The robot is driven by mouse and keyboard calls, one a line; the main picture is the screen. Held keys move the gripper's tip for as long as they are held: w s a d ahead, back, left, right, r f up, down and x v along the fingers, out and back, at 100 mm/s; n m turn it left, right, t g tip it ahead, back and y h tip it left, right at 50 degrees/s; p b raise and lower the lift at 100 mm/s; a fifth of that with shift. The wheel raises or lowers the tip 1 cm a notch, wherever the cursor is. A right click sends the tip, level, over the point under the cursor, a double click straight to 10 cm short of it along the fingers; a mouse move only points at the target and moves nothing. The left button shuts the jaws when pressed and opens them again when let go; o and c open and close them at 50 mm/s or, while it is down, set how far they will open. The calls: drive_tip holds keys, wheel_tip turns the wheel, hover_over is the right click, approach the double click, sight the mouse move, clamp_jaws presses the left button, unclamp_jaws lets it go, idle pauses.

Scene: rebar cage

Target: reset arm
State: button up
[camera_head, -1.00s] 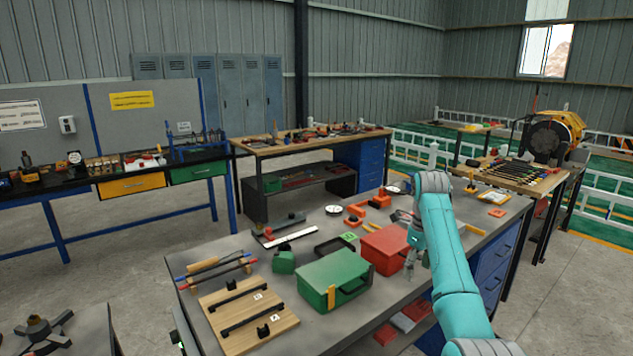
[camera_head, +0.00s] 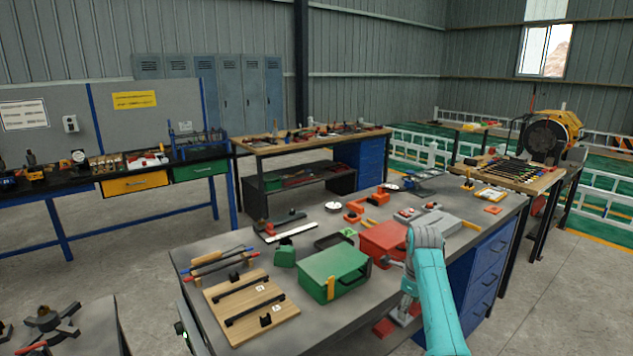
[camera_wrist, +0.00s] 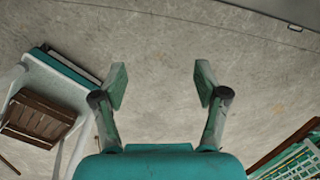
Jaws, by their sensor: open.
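My teal arm comes in at the lower right of the head view and bends at its upper joint, beside the workbench. My gripper (camera_wrist: 161,85) is open in the wrist view, with its two green-grey fingers wide apart. Nothing is between the fingers, only bare concrete floor beyond them. In the head view the gripper end (camera_head: 406,311) hangs low at the front edge of the workbench (camera_head: 385,296), partly hidden by the arm.
A green toolbox (camera_head: 333,272) and a red box (camera_head: 383,241) stand on the workbench close to my arm. A wooden board with black handles (camera_head: 249,307) lies at its near left. Blue drawers (camera_head: 490,262) are at the bench's right end. Floor is clear at right.

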drive_tip(key=s+a+f+n+t, duration=0.1)
drive_tip(key=s+f+n+t, duration=0.3)
drive_tip(key=f, duration=0.7)
drive_tip(key=s+a+f+n+g, duration=0.1)
drive_tip(key=s+f+n, duration=0.1)
drive_tip(key=s+f, duration=0.65)
drive_tip(key=s+a+f+n+t, duration=0.2)
drive_tip(key=s+f+n, duration=0.3)
drive_tip(key=s, duration=0.4)
drive_tip(key=s+a+f+n+t, duration=0.1)
drive_tip(key=s+f+n+t, duration=0.1)
drive_tip(key=s+f, duration=0.65)
drive_tip(key=s+a+r+n+t, duration=0.1)
drive_tip(key=s+r+n+t, duration=0.3)
drive_tip(key=s, duration=0.7)
drive_tip(key=s+a+r+n+g, duration=0.1)
drive_tip(key=s+r+n, duration=0.35)
drive_tip(key=s, duration=0.75)
drive_tip(key=s+r+n+t, duration=0.1)
drive_tip(key=s+r+n, duration=0.1)
drive_tip(key=s+r, duration=0.4)
drive_tip(key=s+r+n+t, duration=0.2)
drive_tip(key=s+r, duration=0.5)
drive_tip(key=r, duration=0.9)
drive_tip(key=shift+s+n, duration=0.25)
drive_tip(key=shift+n, duration=0.1)
